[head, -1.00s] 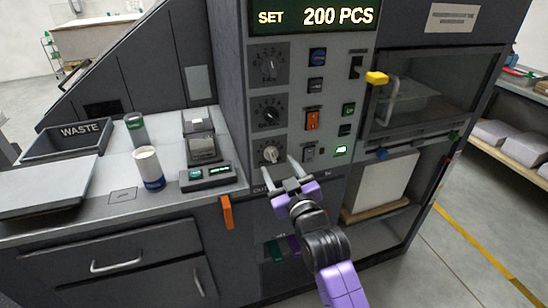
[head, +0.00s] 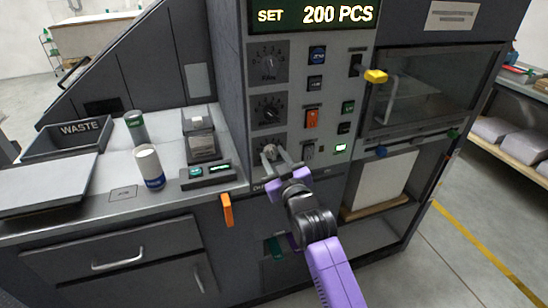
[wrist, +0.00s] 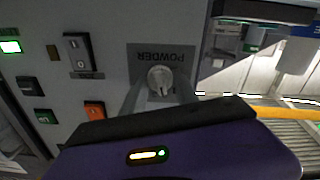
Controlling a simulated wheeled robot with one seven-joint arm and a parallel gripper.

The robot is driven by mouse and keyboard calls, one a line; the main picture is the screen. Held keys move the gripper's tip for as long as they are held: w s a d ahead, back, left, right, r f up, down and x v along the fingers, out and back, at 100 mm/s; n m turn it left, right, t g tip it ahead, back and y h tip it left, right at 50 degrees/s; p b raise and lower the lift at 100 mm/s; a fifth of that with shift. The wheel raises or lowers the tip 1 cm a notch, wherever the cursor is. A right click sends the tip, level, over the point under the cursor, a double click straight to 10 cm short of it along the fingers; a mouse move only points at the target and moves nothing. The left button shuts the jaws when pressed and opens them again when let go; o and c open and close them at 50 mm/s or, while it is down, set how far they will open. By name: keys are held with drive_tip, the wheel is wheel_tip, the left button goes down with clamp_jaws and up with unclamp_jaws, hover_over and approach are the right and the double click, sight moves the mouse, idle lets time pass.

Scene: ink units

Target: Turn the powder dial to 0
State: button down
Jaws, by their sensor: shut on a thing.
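The powder dial is a pale round knob on a dark square plate, the lowest of three dials on the grey panel. In the wrist view the powder dial (wrist: 160,78) appears upside down under its POWDER label, its pointer ridge close to vertical in the picture. My gripper (head: 273,153) is at the panel, with its two fingers on either side of the knob and shut on it. The fingers and arm cover part of the dial in the head view (head: 265,147). The dial's scale numbers are too small to read.
A fan dial (head: 268,62) and another dial (head: 268,110) sit above. Switches and buttons, including an orange rocker (head: 312,118), are to the right. A lit display (head: 315,15) reads SET 200 PCS. An orange handle (head: 227,210) sticks out below the counter.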

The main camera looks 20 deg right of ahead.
drive_tip(key=shift+n, duration=0.3)
drive_tip(key=n, duration=0.5)
drive_tip(key=n+p, duration=0.1)
drive_tip(key=n, duration=0.5)
drive_tip(key=shift+n, duration=0.3)
idle(0.3)
drive_tip(key=c, duration=0.9)
unclamp_jaws()
drive_tip(key=shift+c, duration=0.2)
drive_tip(key=s, duration=0.8)
drive_tip(key=shift+w, duration=0.1)
